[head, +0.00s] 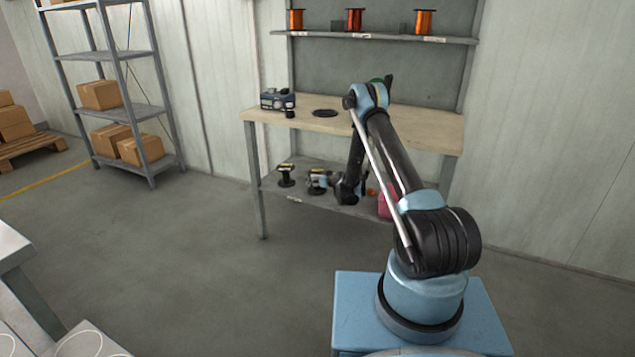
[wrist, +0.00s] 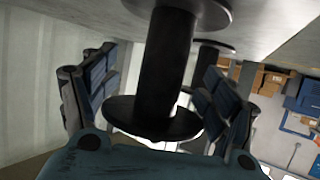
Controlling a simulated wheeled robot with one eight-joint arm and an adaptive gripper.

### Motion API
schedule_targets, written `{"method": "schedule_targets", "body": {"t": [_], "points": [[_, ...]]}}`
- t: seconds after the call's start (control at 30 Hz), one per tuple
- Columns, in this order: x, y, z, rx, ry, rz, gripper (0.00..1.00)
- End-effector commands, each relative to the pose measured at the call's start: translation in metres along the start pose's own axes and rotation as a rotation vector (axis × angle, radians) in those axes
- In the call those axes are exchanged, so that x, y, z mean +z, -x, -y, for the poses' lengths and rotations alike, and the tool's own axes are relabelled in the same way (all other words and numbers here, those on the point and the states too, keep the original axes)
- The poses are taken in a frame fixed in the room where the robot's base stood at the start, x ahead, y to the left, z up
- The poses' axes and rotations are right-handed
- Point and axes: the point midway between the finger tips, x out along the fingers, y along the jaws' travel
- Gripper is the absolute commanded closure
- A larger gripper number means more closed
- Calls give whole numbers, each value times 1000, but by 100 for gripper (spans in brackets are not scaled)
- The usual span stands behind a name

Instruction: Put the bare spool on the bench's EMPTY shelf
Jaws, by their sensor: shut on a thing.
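The bare spool (wrist: 165,65) is black, with a narrow core between two round flanges. In the wrist view it stands between the two blue-and-black fingers of my gripper (wrist: 160,95), which are shut on it. That view looks upside down, with the grey shelf surface (wrist: 275,20) along its top. I cannot tell if the far flange touches the shelf.
The upper shelf (head: 385,38) holds three wound spools in orange and red. The bench top (head: 420,127) carries a blue-black device (head: 277,101) and a dark disc (head: 324,113). A pink-red container (head: 386,205) is at the lower shelf's right. Shelf labels are unreadable. Floor ahead is clear.

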Motion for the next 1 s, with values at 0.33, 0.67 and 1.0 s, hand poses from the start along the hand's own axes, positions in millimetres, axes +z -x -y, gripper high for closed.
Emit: {"method": "schedule_targets", "body": {"t": [0.33,0.67,1.0], "points": [[5,-2,0,0,0,0,49],[6,-3,0,0,0,0,0],[4,-2,1,-1,0,0,0]]}}
